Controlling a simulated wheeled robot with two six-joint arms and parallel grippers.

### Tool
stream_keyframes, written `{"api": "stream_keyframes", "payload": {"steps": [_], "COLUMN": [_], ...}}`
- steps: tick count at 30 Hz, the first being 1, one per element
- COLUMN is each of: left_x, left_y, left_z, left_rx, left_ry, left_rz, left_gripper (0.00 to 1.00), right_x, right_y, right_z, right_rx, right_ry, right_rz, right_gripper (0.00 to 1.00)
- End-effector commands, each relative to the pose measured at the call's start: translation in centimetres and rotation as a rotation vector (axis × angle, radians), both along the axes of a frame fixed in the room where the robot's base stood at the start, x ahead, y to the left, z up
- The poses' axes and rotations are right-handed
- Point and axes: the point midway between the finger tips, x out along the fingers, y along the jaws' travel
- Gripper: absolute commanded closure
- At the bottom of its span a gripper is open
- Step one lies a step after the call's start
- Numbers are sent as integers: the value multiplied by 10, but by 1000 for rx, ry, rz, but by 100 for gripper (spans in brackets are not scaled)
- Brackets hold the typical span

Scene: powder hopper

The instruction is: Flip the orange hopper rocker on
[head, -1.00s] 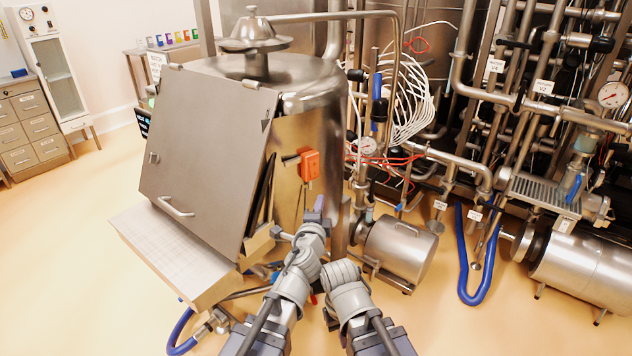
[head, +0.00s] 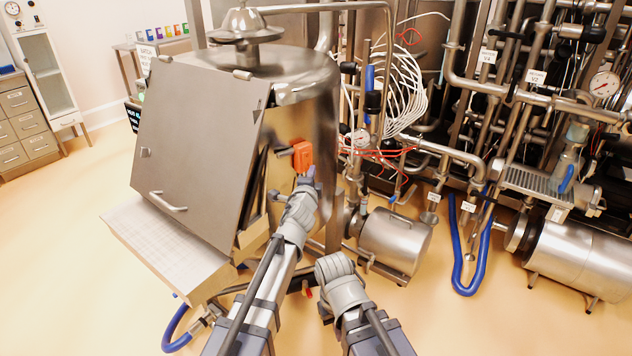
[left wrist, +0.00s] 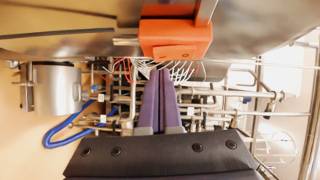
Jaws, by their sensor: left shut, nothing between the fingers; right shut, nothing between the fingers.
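The orange hopper rocker box (head: 302,154) is mounted on the side of the steel hopper (head: 287,118). The rocker's on or off position is not readable. My right gripper is hidden behind its wrist in the head view.
The hopper's large grey door (head: 195,150) and a pale step (head: 165,250) are left of my left arm. A steel motor (head: 395,243) stands to the right, with pipes and a blue hose (head: 466,270) beyond. Open floor lies at far left.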

Motion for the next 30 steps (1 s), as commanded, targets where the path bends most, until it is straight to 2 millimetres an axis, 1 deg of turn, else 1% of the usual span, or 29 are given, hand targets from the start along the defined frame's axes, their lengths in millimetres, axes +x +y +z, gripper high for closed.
{"api": "stream_keyframes", "payload": {"steps": [1, 6, 18, 23, 30], "left_x": [4, 9, 10, 15, 14], "left_y": [3, 7, 8, 12, 12], "left_z": [-1, -1, -2, -6, -5], "left_rx": [-1, 1, 1, 1, 1], "left_ry": [0, 0, 0, -1, 0], "left_rz": [1, 0, 0, 0, 2], "left_gripper": [100, 100, 100, 100, 100], "right_x": [0, 0, 0, 0, 0], "right_y": [0, 0, 0, 0, 0], "right_z": [-1, -1, -2, -6, -5], "right_rx": [0, 0, 0, 0, 0], "right_ry": [0, 0, 0, 0, 0], "right_rz": [0, 0, 0, 0, 0], "right_gripper": [100, 100, 100, 100, 100]}}
